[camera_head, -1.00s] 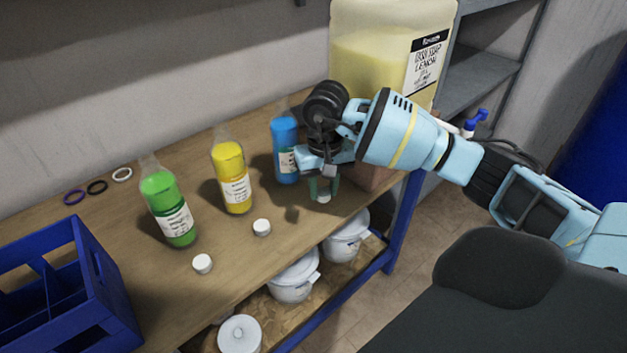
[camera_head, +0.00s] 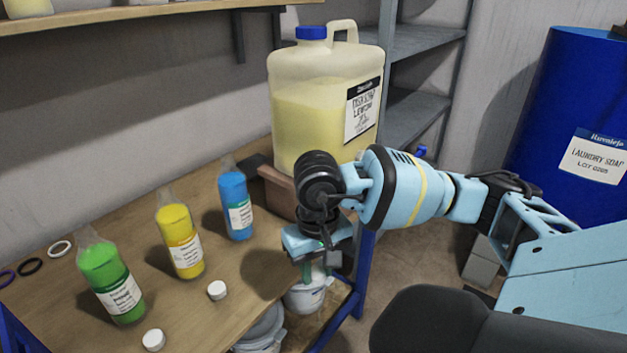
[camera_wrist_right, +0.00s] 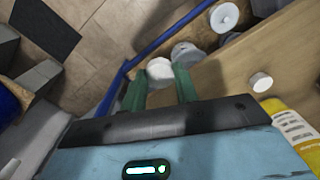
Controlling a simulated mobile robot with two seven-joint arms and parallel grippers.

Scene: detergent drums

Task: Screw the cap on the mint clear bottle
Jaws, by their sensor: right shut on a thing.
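Three clear bottles without caps stand upright on the wooden bench: green (camera_head: 110,282), yellow (camera_head: 180,241) and blue (camera_head: 235,205). The labels are too small to read, so I cannot tell by name which is mint. My right gripper (camera_head: 305,271) is at the bench's front edge, right of the blue bottle. It is shut on a white cap (camera_wrist_right: 159,70), seen between its green fingers in the wrist view. Two more white caps, a nearer one (camera_head: 153,340) and a farther one (camera_head: 217,290), lie in front of the bottles. My left gripper is not in view.
A large lemon soap jug (camera_head: 310,110) stands at the back right, beside a brown block (camera_head: 277,190). Several rings (camera_head: 61,248) lie at the left. White tubs (camera_head: 306,296) sit under the bench. A blue drum (camera_head: 575,110) stands far right.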

